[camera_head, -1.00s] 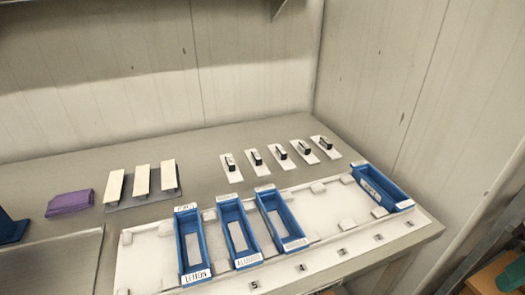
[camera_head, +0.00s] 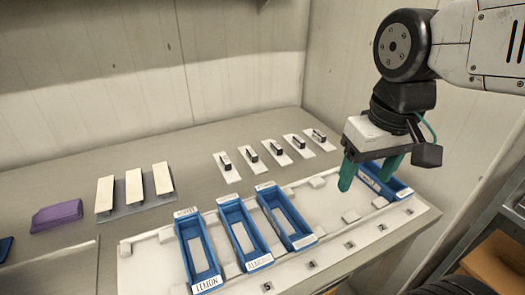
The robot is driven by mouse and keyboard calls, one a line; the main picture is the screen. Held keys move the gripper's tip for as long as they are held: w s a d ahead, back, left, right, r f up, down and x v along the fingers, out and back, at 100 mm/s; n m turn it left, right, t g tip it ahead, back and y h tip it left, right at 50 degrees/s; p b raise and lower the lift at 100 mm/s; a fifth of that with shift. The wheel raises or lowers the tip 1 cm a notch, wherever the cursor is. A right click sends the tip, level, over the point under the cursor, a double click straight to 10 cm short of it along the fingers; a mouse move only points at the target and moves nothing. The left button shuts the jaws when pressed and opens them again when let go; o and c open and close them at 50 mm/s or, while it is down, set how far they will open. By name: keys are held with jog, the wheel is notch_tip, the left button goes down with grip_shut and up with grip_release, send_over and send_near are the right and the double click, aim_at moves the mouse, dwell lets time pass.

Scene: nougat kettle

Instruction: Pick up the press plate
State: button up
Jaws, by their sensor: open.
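Several thin white plates with dark upright handles, which look like press plates, lie in a slanting row at the back of the table; the middle one (camera_head: 280,157) is in full view. My gripper (camera_head: 368,174) has green fingers pointing down, spread apart and empty. It is at the right, in front of and to the right of the row, and appears above the right end of the white tray. It partly hides the blue bin (camera_head: 396,188) there. I cannot tell which plate is meant.
The white tray (camera_head: 150,262) holds three blue bins at left and centre, one labelled LEMON (camera_head: 200,252). Three cream bars on a grey stand (camera_head: 133,205) and a purple cloth-like piece (camera_head: 57,216) lie at left. Walls (camera_head: 240,60) rise behind and to the right.

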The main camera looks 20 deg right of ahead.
jog(key=w+r, duration=0.1)
jog(key=w, duration=1.3)
jog(key=n+g, duration=0.1)
jog(key=n, duration=0.1)
send_over(276, 145)
jog(key=f, duration=1.3)
jog(key=shift+s+d, duration=0.2)
notch_tip(276, 145, down, 3)
jog(key=shift+w+r, duration=0.15)
jog(key=shift+r, duration=0.05)
jog(key=shift+w+a+f, duration=0.1)
jog(key=shift+a+f, duration=0.05)
jog(key=shift+f, duration=2.65)
jog(key=c, duration=1.2)
jog(key=shift+r, duration=0.15)
